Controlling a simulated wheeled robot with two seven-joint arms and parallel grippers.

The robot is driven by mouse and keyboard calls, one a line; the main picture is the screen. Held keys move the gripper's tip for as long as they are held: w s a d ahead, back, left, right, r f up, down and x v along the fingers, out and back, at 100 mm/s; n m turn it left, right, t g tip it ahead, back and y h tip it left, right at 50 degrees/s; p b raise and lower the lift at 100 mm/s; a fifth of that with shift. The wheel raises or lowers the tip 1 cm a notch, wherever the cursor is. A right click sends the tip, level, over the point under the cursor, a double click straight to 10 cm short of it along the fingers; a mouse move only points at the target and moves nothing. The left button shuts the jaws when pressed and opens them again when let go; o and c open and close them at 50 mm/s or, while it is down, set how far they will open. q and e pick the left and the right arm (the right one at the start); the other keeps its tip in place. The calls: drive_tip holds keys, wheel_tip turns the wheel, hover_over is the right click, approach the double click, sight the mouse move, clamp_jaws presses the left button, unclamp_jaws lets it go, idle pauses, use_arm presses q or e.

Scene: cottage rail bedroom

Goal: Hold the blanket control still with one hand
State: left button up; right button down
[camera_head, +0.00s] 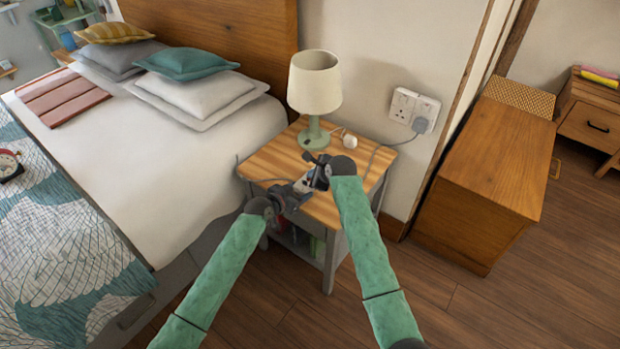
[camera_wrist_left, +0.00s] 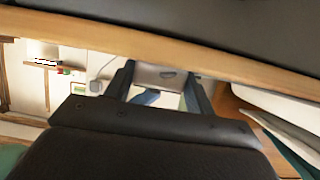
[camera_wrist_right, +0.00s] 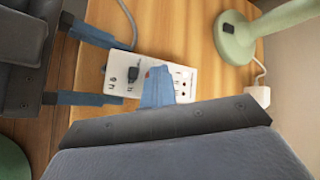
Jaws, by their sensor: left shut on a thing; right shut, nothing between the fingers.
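The blanket control (camera_wrist_right: 186,82) is a white box with a black slider or switch and small dark marks. It is over the wooden nightstand top; I cannot tell whether it touches it. My left gripper (camera_head: 299,187) is shut on the control, with its blue fingers at the control's left end in the right wrist view. The control also shows between those fingers in the left wrist view (camera_wrist_left: 158,75). My right gripper (camera_wrist_right: 157,84) is shut and empty, its fingertips in front of the control's face and hiding part of it. I cannot tell whether they touch.
A green lamp (camera_head: 315,90) stands at the back of the nightstand (camera_head: 272,162). A white plug-like item (camera_head: 350,141) lies near it, and a cable runs to the wall socket (camera_head: 413,108). The bed (camera_head: 170,160) is at the left, a wooden chest (camera_head: 485,160) at the right.

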drive_tip(key=shift+r, duration=0.7)
drive_tip(key=shift+r, duration=0.1)
drive_tip(key=shift+r, duration=2.4)
drive_tip(key=shift+r, duration=0.1)
idle(0.6)
drive_tip(key=shift+r, duration=1.75)
drive_tip(key=shift+f, duration=4.4)
drive_tip(key=shift+f, duration=0.4)
